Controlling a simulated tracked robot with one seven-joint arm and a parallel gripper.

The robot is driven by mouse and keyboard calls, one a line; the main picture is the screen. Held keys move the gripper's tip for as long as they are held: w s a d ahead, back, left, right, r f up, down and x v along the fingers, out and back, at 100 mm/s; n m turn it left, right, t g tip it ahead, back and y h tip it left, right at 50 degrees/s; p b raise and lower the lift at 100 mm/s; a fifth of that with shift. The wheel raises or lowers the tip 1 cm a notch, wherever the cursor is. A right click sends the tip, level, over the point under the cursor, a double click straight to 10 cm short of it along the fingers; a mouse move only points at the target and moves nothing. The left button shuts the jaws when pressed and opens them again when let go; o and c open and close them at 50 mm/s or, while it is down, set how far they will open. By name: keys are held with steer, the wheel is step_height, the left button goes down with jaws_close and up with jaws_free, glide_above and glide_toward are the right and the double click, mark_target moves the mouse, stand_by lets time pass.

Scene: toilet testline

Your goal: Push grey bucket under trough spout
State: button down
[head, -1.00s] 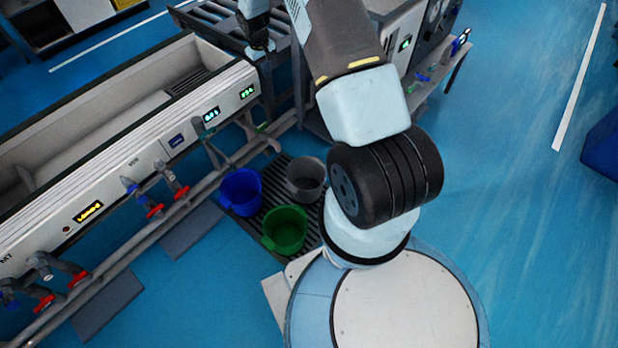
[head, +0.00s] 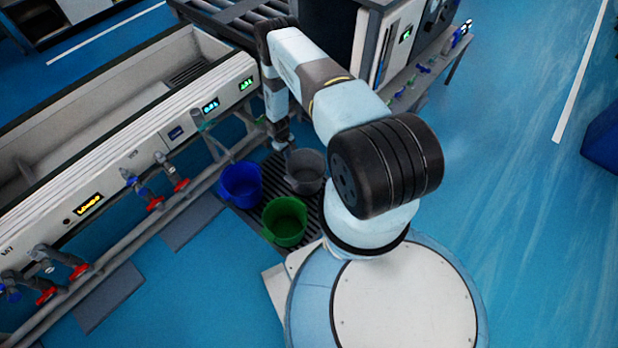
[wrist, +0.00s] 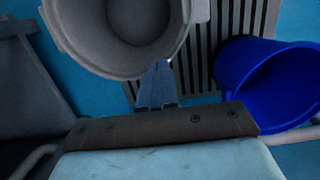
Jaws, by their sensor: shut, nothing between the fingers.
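The grey bucket (head: 305,172) stands upright on the dark slatted grate, beside the blue bucket (head: 241,184) and behind the green bucket (head: 285,220). My gripper (head: 287,148) points down at the grey bucket's far left side, between it and the trough side. In the wrist view my gripper (wrist: 158,66) is shut and empty, with its tips at the grey bucket's rim (wrist: 176,52); I cannot tell whether they touch. The blue bucket (wrist: 268,82) is at the right there. The trough (head: 120,120) runs along the left. Its spout near the buckets is partly hidden by my arm.
The slatted grate (head: 255,222) carries all three buckets. Pipes with red valves (head: 180,185) run along the trough front. A roller conveyor (head: 235,15) stands behind my arm. Blue floor at the right is open.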

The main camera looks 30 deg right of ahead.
steer(key=s+d+f, duration=0.1)
steer(key=s, duration=0.3)
steer(key=s+d+f, duration=0.2)
steer(key=s, duration=0.3)
steer(key=s+d+f, duration=0.1)
steer(key=s, duration=0.3)
steer(key=shift+s+d+f, duration=0.2)
steer(key=shift+s+f, duration=0.05)
steer(key=shift+s, duration=0.1)
steer(key=shift+f, duration=0.3)
steer(key=shift+f, duration=0.1)
steer(key=shift+w, duration=0.1)
